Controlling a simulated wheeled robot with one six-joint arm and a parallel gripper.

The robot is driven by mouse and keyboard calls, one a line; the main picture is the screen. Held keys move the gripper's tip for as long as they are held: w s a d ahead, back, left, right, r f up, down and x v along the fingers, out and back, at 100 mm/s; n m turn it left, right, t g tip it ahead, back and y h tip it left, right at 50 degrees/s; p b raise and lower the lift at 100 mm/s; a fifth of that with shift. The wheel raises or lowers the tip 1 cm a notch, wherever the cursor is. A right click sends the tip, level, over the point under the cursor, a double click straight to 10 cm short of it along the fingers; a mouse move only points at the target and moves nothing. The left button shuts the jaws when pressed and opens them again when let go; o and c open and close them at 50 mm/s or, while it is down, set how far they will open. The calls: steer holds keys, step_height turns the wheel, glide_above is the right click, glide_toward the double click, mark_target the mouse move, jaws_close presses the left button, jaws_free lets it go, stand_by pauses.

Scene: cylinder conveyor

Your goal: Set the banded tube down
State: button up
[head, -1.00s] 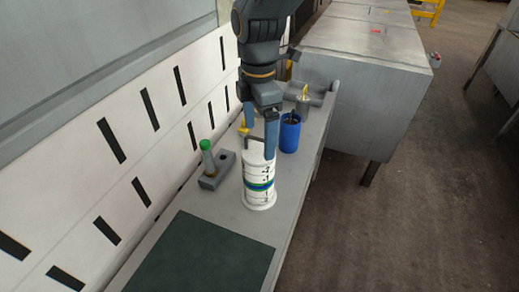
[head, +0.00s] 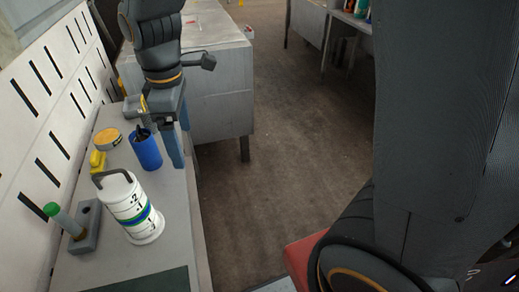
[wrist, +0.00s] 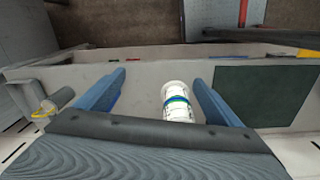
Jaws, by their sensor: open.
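The banded tube (head: 130,208) is a white cylinder with blue and green bands, black marks and a dark bent handle on top. It stands upright on the grey bench (head: 182,215). My gripper (head: 178,150) is open and empty, beyond the tube and to its upper right in the head view, apart from it. In the wrist view the tube (wrist: 177,103) shows between the two blue fingers of my gripper (wrist: 160,78), nearer the right one. The tube's far side is hidden.
A grey block (head: 84,226) with a green-capped peg stands left of the tube. A blue cup (head: 146,150), a yellow object (head: 97,161) and a round orange-topped item (head: 108,139) are behind. A dark green mat (head: 150,282) lies in front. The slotted wall (head: 50,100) bounds the left.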

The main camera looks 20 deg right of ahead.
steer(key=s+d+f+m, duration=0.2)
steer(key=s+d+m, duration=0.1)
steer(key=d+m, duration=0.4)
steer(key=s+d+f+m, duration=0.2)
steer(key=s+d+m, duration=0.2)
steer(key=d+m, duration=0.3)
steer(key=d, duration=0.4)
steer(key=shift+f+m+t, duration=0.4)
